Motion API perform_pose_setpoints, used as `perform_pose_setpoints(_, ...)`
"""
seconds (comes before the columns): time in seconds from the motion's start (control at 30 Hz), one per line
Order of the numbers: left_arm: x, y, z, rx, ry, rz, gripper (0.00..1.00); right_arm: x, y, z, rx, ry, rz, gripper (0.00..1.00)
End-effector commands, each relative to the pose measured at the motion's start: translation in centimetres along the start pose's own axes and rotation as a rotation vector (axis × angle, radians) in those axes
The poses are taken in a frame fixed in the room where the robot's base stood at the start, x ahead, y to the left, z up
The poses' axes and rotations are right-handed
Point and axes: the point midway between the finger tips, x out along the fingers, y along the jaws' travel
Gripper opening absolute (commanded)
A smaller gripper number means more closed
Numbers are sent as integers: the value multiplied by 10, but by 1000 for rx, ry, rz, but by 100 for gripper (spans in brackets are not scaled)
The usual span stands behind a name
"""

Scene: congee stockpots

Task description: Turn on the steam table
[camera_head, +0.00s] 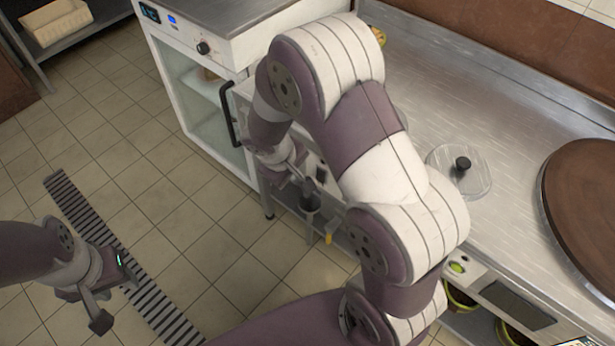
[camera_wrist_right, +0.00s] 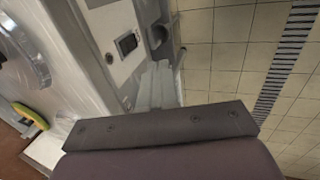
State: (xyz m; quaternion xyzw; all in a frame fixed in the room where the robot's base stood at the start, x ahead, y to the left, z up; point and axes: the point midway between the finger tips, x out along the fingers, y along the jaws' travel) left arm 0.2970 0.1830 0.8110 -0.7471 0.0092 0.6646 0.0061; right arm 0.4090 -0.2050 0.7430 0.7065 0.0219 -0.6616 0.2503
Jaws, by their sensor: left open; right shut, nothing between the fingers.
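A steel counter (camera_head: 420,85) runs along the right side in the head view. A green round button (camera_head: 458,267) and a dark panel (camera_head: 515,304) sit on its front face. At the upper left stands a white cabinet (camera_head: 165,50) with a lit display (camera_head: 149,12), a black knob (camera_head: 203,47) and a glass door. I cannot tell which unit is the steam table. My right gripper (camera_head: 318,220) is shut and empty, pointing down beside the counter's front, partly behind my arm. It shows in the right wrist view (camera_wrist_right: 157,85) near a front panel. My left gripper (camera_head: 112,298) is open and empty above the floor.
A clear lid with a black knob (camera_head: 461,170) and a large brown round lid (camera_head: 590,205) lie on the counter. Pots (camera_head: 458,297) stand beneath it. A dark slatted floor grate (camera_head: 140,285) crosses the tiles. The tiled floor at left is mostly free.

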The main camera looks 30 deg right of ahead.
Motion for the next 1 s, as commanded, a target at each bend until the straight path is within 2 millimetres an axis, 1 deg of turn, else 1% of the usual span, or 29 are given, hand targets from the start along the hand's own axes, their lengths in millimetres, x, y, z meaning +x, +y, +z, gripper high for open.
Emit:
perform_pose_setpoints(0.07,4,0,0,0,0,0,43,9,-1,0,0,-1,0,0)
perform_pose_setpoints(0.17,11,0,1,0,0,0,43,27,-1,1,0,-5,-1,0)
perform_pose_setpoints(0.4,30,0,4,0,0,0,43,80,-2,1,0,-3,-1,0)
perform_pose_setpoints(0.53,39,0,5,0,0,0,43,106,-1,1,1,-3,-1,0)
perform_pose_setpoints(0.57,34,0,4,0,0,0,43,103,8,1,3,-2,-1,0)
perform_pose_setpoints(0.6,32,0,4,0,0,0,43,105,14,1,4,-2,-1,0)
perform_pose_setpoints(0.73,31,0,4,0,0,0,43,112,28,1,3,-1,-1,0)
perform_pose_setpoints(0.87,30,0,4,0,0,0,43,115,35,0,0,-1,-1,0)
perform_pose_setpoints(1.0,31,0,4,0,0,0,43,116,36,0,0,0,-1,0)
